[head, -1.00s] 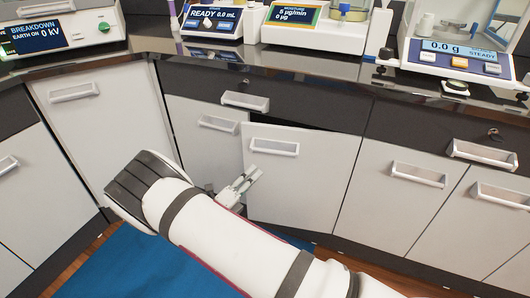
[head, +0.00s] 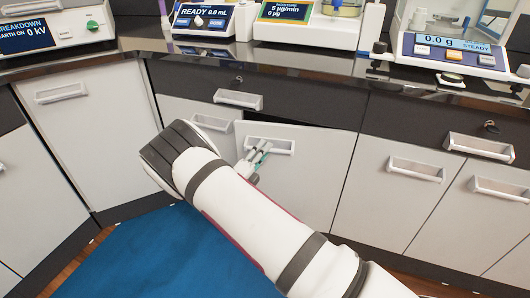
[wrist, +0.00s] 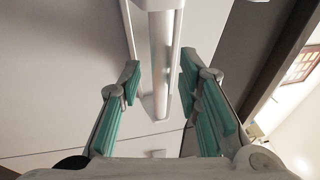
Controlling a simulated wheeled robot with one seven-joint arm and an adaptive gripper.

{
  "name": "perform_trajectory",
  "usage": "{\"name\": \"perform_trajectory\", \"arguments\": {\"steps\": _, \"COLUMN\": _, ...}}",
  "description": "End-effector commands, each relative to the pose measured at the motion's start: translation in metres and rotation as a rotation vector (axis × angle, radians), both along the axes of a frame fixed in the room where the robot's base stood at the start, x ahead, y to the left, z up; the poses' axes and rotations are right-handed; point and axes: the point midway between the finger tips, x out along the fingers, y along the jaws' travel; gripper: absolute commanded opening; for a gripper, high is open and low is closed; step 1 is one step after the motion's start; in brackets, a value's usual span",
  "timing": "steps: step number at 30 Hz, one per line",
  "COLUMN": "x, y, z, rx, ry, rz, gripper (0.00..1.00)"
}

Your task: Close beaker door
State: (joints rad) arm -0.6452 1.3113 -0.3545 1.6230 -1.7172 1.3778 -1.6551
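The white cabinet door (head: 308,175) stands slightly ajar below the counter, with a dark gap along its top edge. Its handle (head: 281,147) is a pale horizontal bar near the top. My gripper (head: 260,150) is at the left part of this handle, its fingers pointing up toward it. In the wrist view, the handle (wrist: 161,50) runs between the two teal-padded fingers, with space visible on both sides. The gripper is open, and I see no clear contact. My forearm hides the lower left of the door.
Closed white cabinet doors flank the ajar one, including a left one (head: 85,150) and a right one (head: 385,195). A drawer handle (head: 238,99) juts out just above. The dark counter (head: 300,68) carries several instruments. A blue mat (head: 150,255) covers the floor.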

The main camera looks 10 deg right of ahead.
Motion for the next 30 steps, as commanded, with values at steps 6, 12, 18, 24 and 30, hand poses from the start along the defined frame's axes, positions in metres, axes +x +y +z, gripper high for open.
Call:
{"name": "perform_trajectory", "arguments": {"steps": 6, "x": 0.009, "y": -0.009, "z": 0.003, "rx": 0.0, "ry": -0.001, "rz": 0.0, "gripper": 0.31}}
{"name": "perform_trajectory", "arguments": {"steps": 12, "x": 0.009, "y": -0.01, "z": 0.003, "rx": 0.0, "ry": -0.001, "rz": 0.0, "gripper": 0.31}}
{"name": "perform_trajectory", "arguments": {"steps": 18, "x": 0.009, "y": -0.009, "z": 0.003, "rx": -0.001, "ry": -0.001, "rz": 0.0, "gripper": 0.0}}
{"name": "perform_trajectory", "arguments": {"steps": 24, "x": 0.009, "y": -0.009, "z": 0.003, "rx": 0.0, "ry": -0.001, "rz": 0.0, "gripper": 0.0}}
{"name": "perform_trajectory", "arguments": {"steps": 30, "x": 0.019, "y": -0.013, "z": 0.001, "rx": -0.001, "ry": -0.007, "rz": -0.033, "gripper": 0.0}}
